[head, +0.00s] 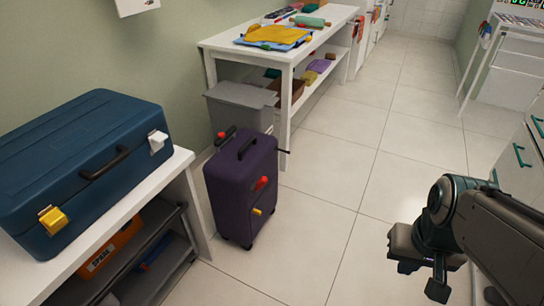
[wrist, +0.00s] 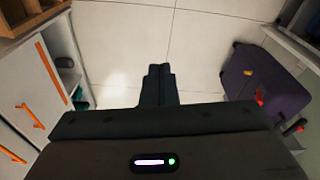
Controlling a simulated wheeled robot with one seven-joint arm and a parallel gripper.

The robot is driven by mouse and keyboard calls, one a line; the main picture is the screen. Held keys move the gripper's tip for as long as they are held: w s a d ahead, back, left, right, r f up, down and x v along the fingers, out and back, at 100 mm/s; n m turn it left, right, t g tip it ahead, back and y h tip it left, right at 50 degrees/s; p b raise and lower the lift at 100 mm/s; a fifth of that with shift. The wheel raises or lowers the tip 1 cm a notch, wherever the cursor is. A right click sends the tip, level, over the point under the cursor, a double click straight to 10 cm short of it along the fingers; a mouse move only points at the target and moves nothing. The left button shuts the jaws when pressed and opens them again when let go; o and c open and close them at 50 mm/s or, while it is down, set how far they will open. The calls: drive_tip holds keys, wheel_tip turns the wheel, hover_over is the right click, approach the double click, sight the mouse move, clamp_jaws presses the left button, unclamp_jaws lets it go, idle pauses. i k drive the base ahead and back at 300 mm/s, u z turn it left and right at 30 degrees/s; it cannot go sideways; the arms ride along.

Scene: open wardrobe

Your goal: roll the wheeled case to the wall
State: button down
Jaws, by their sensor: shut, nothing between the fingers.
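The wheeled case (head: 240,190) is a purple upright suitcase with a dark top handle and red and yellow parts on its side. It stands on the floor between the blue toolbox's shelf and the white table. In the wrist view the purple case (wrist: 262,82) shows at the right, apart from my gripper. My gripper (head: 422,280) is at the lower right of the head view, well to the right of the case over open floor. In the wrist view my gripper's fingers (wrist: 158,84) are together and hold nothing. The green wall (head: 60,50) runs behind the case.
A grey bin (head: 240,105) stands behind the case. A white table (head: 285,50) with cloths stands beyond it. A blue toolbox (head: 85,165) sits on a white shelf unit (head: 150,190) at left. Drawers (head: 520,155) stand at right. The tiled floor (head: 335,160) between is clear.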

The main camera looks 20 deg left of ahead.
sight(232, 175)
drive_tip(key=z, duration=0.1)
drive_tip(key=k, duration=0.45)
drive_tip(key=u, duration=1.2)
drive_tip(key=i, duration=1.45)
drive_tip(key=z, duration=0.8)
